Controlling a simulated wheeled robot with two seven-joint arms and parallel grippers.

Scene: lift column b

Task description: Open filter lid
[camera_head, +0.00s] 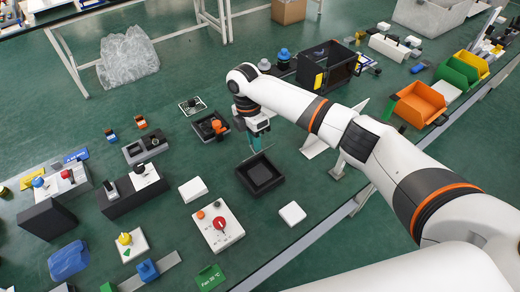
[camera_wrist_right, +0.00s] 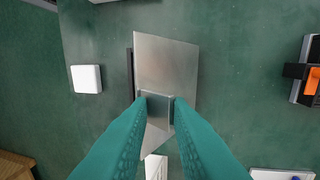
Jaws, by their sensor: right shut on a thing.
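The black square filter box (camera_head: 262,185) stands on the green bench in the head view, and its dark inside shows from above. My right gripper (camera_head: 257,147) is just beyond its far edge. In the right wrist view, the teal fingers (camera_wrist_right: 157,108) are closed on a small bracket handle (camera_wrist_right: 155,97) on a grey metal lid plate (camera_wrist_right: 166,62). The plate hides most of the box, with only a black strip at its left. In the head view the lid is hard to make out; its exact tilt is unclear. My left gripper is not in view.
A black device with an orange handle (camera_head: 217,127) stands close to the gripper. Several small devices fill the left side. The bench edge runs along the right.

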